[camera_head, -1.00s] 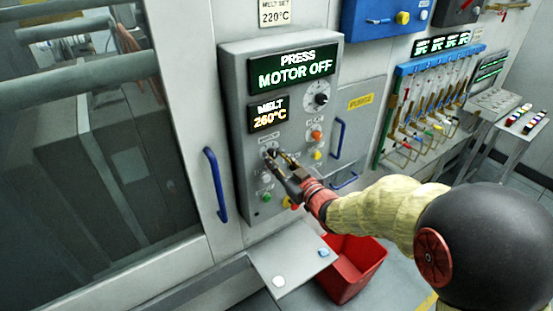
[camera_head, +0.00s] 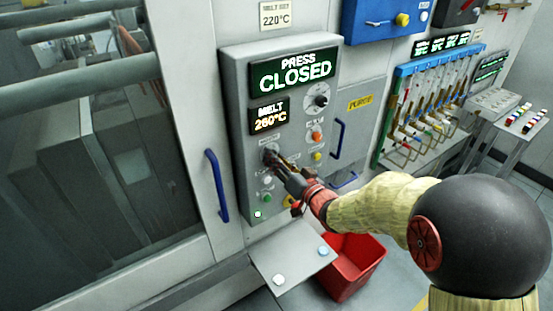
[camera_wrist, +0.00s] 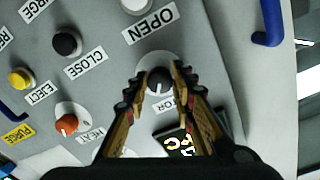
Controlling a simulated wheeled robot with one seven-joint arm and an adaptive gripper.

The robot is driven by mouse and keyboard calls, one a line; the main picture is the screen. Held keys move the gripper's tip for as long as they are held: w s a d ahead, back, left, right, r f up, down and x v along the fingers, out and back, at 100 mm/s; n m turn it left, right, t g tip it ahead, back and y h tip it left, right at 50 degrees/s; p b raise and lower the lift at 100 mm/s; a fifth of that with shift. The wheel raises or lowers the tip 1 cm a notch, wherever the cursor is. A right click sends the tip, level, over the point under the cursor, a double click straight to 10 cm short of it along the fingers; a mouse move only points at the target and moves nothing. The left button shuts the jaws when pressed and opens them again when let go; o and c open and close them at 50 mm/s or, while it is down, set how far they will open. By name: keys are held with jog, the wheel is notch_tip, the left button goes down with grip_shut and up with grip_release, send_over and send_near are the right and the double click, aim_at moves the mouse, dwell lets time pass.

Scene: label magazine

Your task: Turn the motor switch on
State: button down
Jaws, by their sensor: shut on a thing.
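The motor switch is a dark rotary knob (camera_wrist: 159,80) on a pale round base in the wrist view. My gripper (camera_wrist: 158,74) is shut on this knob, one finger on each side. In the head view my gripper (camera_head: 271,156) reaches the left middle of the grey control panel (camera_head: 236,120), and the fingertips largely cover the knob. The green display (camera_head: 294,73) reads "PRESS CLOSED". A small lamp (camera_head: 257,214) low on the panel is lit.
A blue door handle (camera_head: 216,186) stands left of the panel. Below are a metal shelf (camera_head: 296,262) and a red bin (camera_head: 357,266).

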dwell(0.4)
jog(key=c, duration=1.5)
grip_release()
jog(key=v, duration=1.2)
jog(key=shift+f, duration=0.1)
